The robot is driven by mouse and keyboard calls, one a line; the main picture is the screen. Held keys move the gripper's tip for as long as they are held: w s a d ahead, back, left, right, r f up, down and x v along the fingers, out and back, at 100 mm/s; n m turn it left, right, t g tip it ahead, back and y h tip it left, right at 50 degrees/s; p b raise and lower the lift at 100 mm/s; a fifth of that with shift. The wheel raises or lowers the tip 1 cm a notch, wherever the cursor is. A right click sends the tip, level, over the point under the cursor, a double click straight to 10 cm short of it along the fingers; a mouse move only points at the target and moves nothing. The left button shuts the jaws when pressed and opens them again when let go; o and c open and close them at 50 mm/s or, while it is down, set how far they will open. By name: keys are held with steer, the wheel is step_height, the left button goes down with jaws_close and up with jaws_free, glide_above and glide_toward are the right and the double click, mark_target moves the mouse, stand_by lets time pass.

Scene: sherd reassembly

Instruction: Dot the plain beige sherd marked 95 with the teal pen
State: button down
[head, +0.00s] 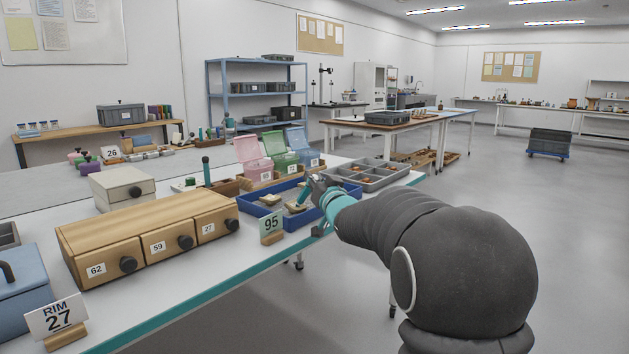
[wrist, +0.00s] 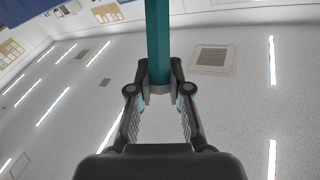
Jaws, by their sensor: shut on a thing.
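My gripper (head: 318,187) is at the right side of the blue tray (head: 248,211), over its rim. In the wrist view my gripper (wrist: 159,88) is shut on a teal pen (wrist: 158,40), whose shaft runs up out of the picture. In the head view the pen is hard to tell from the gripper. Beige sherds lie in the tray, one at the left (head: 270,199) and one close by my gripper (head: 297,207). A card marked 95 (head: 271,224) stands before the tray. I cannot read any mark on the sherds, nor tell whether the pen touches one.
A wooden drawer unit (head: 150,225) fills the bench to the left. A grey divided tray (head: 378,173) lies behind my gripper. Pink, green and blue lidded boxes (head: 284,150) stand behind the blue tray. A dark green upright thing (head: 206,171) stands left of them.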

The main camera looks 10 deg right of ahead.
steer(key=shift+r+p, duration=2.2)
steer(key=shift+r, duration=1.3)
